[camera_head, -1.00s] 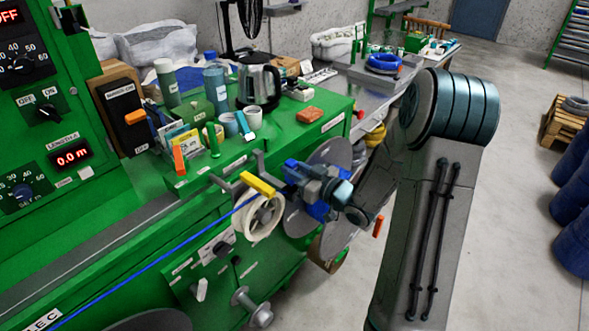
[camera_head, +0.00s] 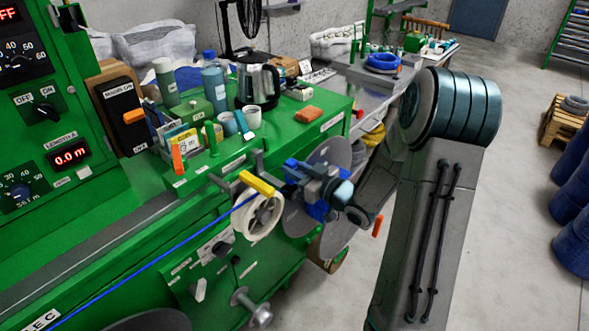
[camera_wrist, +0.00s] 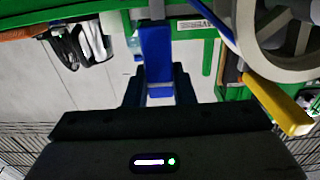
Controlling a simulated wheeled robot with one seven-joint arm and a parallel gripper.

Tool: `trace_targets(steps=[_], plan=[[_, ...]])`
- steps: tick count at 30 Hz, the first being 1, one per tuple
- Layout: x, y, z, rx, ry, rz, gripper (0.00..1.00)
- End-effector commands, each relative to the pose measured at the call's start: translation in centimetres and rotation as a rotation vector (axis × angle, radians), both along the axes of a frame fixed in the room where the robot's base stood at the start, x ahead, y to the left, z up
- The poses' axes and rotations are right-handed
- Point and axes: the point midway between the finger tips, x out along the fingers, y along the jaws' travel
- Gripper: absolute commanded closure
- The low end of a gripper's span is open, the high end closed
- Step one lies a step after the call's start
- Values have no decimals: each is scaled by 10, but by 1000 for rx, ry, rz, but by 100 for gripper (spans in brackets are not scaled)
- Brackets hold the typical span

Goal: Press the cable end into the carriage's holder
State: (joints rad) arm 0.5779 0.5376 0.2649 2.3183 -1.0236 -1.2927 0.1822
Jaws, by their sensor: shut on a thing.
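The blue cable (camera_head: 150,266) runs taut from the lower left up to the white reel (camera_head: 260,219), under a yellow bar (camera_head: 257,183). In the wrist view a blue strand (camera_wrist: 212,22) passes beside the pale reel ring (camera_wrist: 247,42), with the yellow bar (camera_wrist: 285,108) at the right. My gripper (camera_head: 303,180) is right of the reel, in front of a large grey disc (camera_head: 335,158). In the wrist view my gripper (camera_wrist: 159,88) is shut on a blue block (camera_wrist: 155,48). I cannot clearly tell the carriage's holder or the cable's end.
The green machine (camera_head: 110,225) fills the left. Its top holds a kettle (camera_head: 257,86), cups and an orange-brown block (camera_head: 308,114) close behind my gripper. A crank (camera_head: 250,300) sticks out low in front. Open floor (camera_head: 525,230) lies to the right.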

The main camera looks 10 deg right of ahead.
Motion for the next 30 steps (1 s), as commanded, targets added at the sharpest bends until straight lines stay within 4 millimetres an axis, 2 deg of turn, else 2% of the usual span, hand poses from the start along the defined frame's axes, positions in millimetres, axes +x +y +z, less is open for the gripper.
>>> trace_targets(steps=[30], plan=[[0,0,-7,0,0,0,100]])
